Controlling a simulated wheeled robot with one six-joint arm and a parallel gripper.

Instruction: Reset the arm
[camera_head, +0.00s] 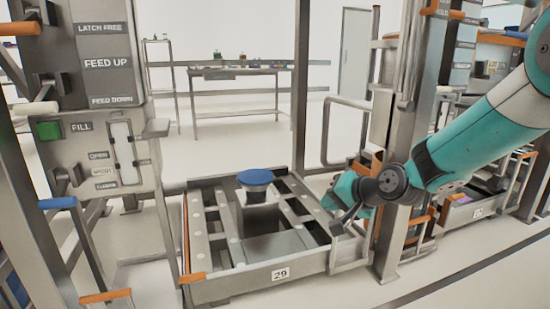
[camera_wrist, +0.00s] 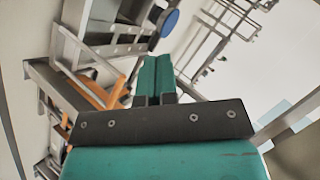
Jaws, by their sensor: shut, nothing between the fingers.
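My arm (camera_head: 480,140) is teal and grey and reaches in from the right in the head view. My gripper (camera_head: 338,212) hangs at the right side of the bin station, by the post; its fingertips are hard to make out there. In the wrist view my gripper (camera_wrist: 155,65) shows two teal fingers pressed together with nothing between them.
A metal frame (camera_head: 207,290) labelled 29 carries a blue round pad (camera_head: 256,177). A metal post (camera_head: 399,235) stands close beside my gripper. A control panel (camera_head: 100,150) with levers stands at left. A table (camera_head: 235,72) is far back, with open floor before it.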

